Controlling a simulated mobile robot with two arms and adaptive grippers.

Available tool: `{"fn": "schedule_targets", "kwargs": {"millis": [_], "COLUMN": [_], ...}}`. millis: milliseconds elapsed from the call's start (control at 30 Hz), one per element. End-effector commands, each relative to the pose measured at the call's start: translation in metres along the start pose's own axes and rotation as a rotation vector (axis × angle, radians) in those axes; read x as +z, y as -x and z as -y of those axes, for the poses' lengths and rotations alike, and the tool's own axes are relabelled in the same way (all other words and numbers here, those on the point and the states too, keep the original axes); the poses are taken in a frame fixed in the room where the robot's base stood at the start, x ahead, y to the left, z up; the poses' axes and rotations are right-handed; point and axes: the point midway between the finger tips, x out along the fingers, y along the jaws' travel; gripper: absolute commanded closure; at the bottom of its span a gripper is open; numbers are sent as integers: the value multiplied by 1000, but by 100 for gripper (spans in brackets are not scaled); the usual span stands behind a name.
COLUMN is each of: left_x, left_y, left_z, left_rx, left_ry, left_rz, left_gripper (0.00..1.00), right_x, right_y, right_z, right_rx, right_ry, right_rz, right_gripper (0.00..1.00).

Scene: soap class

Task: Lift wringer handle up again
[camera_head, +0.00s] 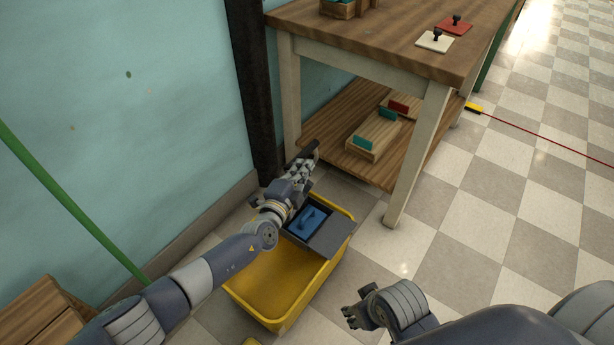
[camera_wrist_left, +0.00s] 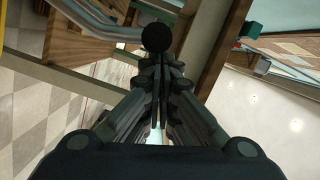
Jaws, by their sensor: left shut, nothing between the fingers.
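The yellow mop bucket (camera_head: 262,282) stands on the floor with a dark grey wringer (camera_head: 330,238) at its far end. A blue block-like piece with a handle (camera_head: 306,221) sits in the wringer. The dark wringer handle (camera_head: 309,151) shows just beyond my left gripper (camera_head: 303,165). In the left wrist view, its round black end (camera_wrist_left: 156,38) is ahead of the closed fingertips (camera_wrist_left: 157,62). My left gripper is shut with nothing between its fingers; I cannot tell whether it touches the handle. My right gripper (camera_head: 350,307) hangs over the floor, right of the bucket, away from the handle.
A wooden table (camera_head: 365,40) with a lower shelf (camera_head: 345,140) stands close behind the wringer; its front leg (camera_head: 418,155) is near. A dark post (camera_head: 252,90) and the teal wall are left. A green pole (camera_head: 75,205) leans at left.

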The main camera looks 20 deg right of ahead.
Motion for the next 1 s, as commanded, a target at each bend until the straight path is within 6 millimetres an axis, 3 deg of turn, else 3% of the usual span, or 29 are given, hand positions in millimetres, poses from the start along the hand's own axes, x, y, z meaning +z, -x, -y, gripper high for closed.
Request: {"fn": "schedule_targets", "kwargs": {"millis": [200, 267, 700, 1000], "left_x": [13, 17, 40, 62], "left_y": [-3, -4, -10, -15], "left_z": [6, 8, 23, 34], "left_rx": [9, 12, 34, 53], "left_ry": [39, 51, 137, 212], "left_rz": [0, 1, 1, 2], "left_gripper": [100, 100, 100, 100], "right_x": [-2, -1, 4, -60], "right_y": [45, 52, 33, 32], "right_z": [-2, -2, -1, 6], "right_rx": [4, 5, 5, -8], "right_ry": [-2, -3, -3, 6], "right_rz": [-26, -29, -28, -295], "right_gripper": [60, 60, 60, 60]}}
